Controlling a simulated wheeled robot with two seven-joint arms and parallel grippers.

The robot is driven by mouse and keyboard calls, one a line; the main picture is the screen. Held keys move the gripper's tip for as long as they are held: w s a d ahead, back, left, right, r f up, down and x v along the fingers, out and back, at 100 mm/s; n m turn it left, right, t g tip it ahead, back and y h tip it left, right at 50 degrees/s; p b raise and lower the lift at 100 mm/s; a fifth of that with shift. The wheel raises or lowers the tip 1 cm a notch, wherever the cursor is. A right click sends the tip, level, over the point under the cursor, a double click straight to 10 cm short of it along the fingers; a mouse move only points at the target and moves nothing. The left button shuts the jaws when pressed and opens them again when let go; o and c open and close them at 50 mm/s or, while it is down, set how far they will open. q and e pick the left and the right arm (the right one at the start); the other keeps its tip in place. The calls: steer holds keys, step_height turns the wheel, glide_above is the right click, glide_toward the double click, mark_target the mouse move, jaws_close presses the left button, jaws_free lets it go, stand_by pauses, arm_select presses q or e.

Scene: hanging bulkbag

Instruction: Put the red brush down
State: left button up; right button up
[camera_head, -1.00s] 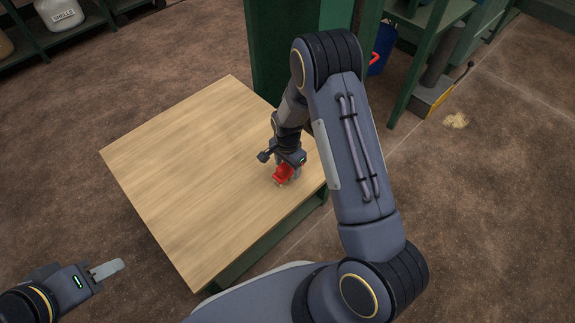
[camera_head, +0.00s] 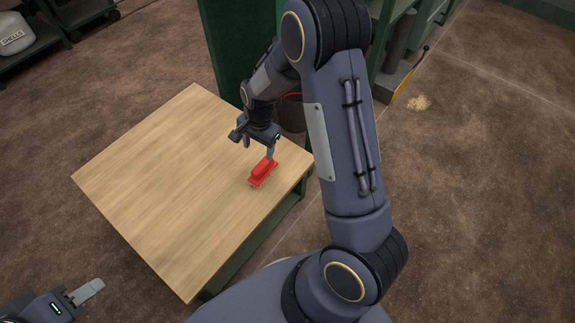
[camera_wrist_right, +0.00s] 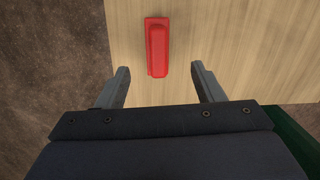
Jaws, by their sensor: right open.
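The red brush (camera_head: 262,172) lies on the wooden table (camera_head: 160,185) near its right edge. In the right wrist view the brush (camera_wrist_right: 157,47) lies lengthwise just beyond the fingertips, roughly between their lines. My right gripper (camera_head: 259,150) is open and empty just above and behind the brush; its two fingers also show apart in the right wrist view (camera_wrist_right: 160,75). My left gripper (camera_head: 88,292) is at the lower left, off the table. Only one finger of it shows clearly.
A green post (camera_head: 228,50) stands behind the table. A dark bucket (camera_head: 292,112) is partly hidden behind my right arm. Shelves stand at the back left and right, one with a white jug (camera_head: 15,35). The left part of the tabletop is clear.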

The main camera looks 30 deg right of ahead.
steer(key=s+r+n+t+y, duration=0.35)
steer(key=s+r+n, duration=0.35)
steer(key=s+r, duration=1.05)
steer(key=s+a+r+n+t, duration=0.1)
steer(key=s+a+r+n, duration=0.1)
steer(key=s, duration=0.5)
steer(key=shift+a+r+n+h, duration=0.15)
steer(key=shift+r+n+h, duration=0.25)
steer(key=shift+n, duration=0.7)
steer(key=shift+r+t, duration=0.15)
steer(key=shift+t, duration=0.1)
step_height(320, 180, up, 30)
steer(key=p, duration=3)
steer(key=shift+o, duration=0.5)
